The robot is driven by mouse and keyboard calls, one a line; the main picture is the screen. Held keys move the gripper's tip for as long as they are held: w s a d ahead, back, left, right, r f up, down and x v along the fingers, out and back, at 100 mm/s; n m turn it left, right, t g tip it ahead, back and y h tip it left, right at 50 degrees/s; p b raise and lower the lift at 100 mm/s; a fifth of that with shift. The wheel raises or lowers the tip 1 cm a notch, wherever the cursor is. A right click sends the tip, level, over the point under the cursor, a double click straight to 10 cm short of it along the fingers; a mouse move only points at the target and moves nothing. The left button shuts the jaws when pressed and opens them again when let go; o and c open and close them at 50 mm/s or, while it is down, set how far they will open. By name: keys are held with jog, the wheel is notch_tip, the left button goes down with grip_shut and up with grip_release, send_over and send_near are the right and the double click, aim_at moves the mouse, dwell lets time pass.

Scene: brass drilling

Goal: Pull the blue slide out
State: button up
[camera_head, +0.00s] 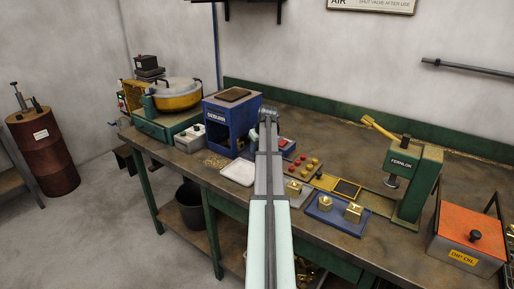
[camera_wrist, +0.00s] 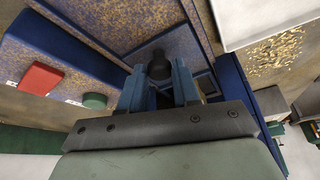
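The blue deburring machine (camera_head: 225,122) stands on the bench, left of my arm in the head view. In the wrist view, a black knob (camera_wrist: 158,66) stands out from a blue face, apparently the front of the blue slide (camera_wrist: 186,43). My gripper (camera_wrist: 160,78) is right at the knob, its two blue fingers apart on either side of it. I cannot tell whether they touch the knob. In the head view, my arm hides the slide and most of my gripper (camera_head: 267,115).
A button box with a red button (camera_wrist: 40,78) and a green button (camera_wrist: 95,101) lies close left of my gripper in the wrist view. A white tray (camera_head: 239,172) and brass chips (camera_head: 215,161) lie by the machine. A blue tray (camera_head: 332,222) with brass blocks is to the right.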

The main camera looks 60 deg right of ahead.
grip_shut()
jog(key=shift+s, duration=0.1)
jog(key=s, duration=1.3)
jog(key=shift+s, duration=0.25)
jog(key=shift+o, duration=2.4)
grip_release()
